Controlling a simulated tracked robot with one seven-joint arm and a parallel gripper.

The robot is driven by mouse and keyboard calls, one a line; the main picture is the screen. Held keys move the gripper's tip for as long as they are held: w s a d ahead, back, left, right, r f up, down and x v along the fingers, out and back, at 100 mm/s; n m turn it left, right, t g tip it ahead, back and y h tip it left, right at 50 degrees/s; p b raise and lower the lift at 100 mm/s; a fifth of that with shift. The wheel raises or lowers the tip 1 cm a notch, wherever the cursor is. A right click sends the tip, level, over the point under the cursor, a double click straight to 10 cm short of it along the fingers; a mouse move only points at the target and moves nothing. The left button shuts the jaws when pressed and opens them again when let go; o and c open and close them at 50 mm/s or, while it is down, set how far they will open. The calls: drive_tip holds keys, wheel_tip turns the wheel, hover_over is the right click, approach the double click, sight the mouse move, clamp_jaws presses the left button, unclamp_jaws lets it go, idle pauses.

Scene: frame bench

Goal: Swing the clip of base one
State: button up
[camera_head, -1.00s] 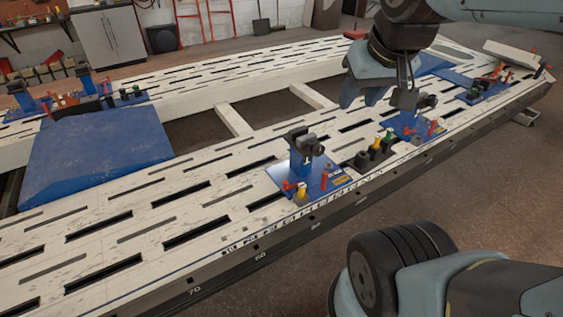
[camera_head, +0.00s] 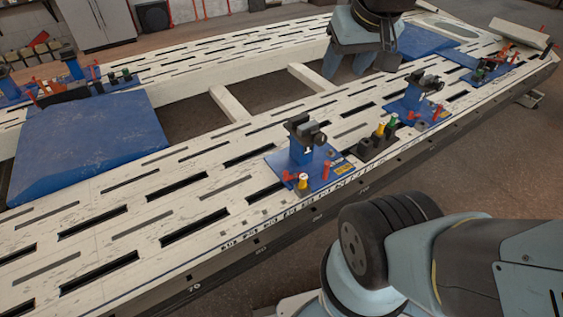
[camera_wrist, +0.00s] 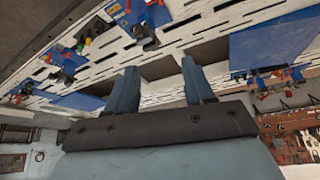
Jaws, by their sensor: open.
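Several blue bases with dark clamps stand on the white slotted frame bench. I cannot tell which is base one. The nearest blue base (camera_head: 281,161) carries an upright post with a dark clamp (camera_head: 305,128) and red and yellow-topped parts. A second blue base (camera_head: 401,111) with a dark clamp (camera_head: 425,82) stands farther right, and a third base (camera_head: 459,73) is beyond it. My gripper (camera_head: 358,66) hangs above the bench's far side, apart from the bases. In the wrist view my gripper (camera_wrist: 160,82) is open and empty. No clip can be clearly made out.
A block of yellow, green and dark pieces (camera_head: 378,143) stands between the two nearer bases. A large blue plate (camera_head: 85,145) lies on the left of the bench (camera_head: 130,225). Openings separate its cross rails. More fixtures stand at far left.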

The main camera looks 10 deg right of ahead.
drive_tip(key=w+f+n+g, duration=0.1)
drive_tip(key=w+f, duration=0.1)
drive_tip(key=w, duration=0.5)
drive_tip(key=w+f+n, duration=0.1)
drive_tip(key=w+f, duration=0.2)
drive_tip(key=w, duration=0.5)
drive_tip(key=n+g, duration=0.4)
drive_tip(key=n, duration=0.1)
hover_over(286, 172)
wheel_tip(286, 172, down, 49)
wheel_tip(286, 172, down, 14)
drive_tip(key=shift+r, duration=0.1)
clamp_jaws()
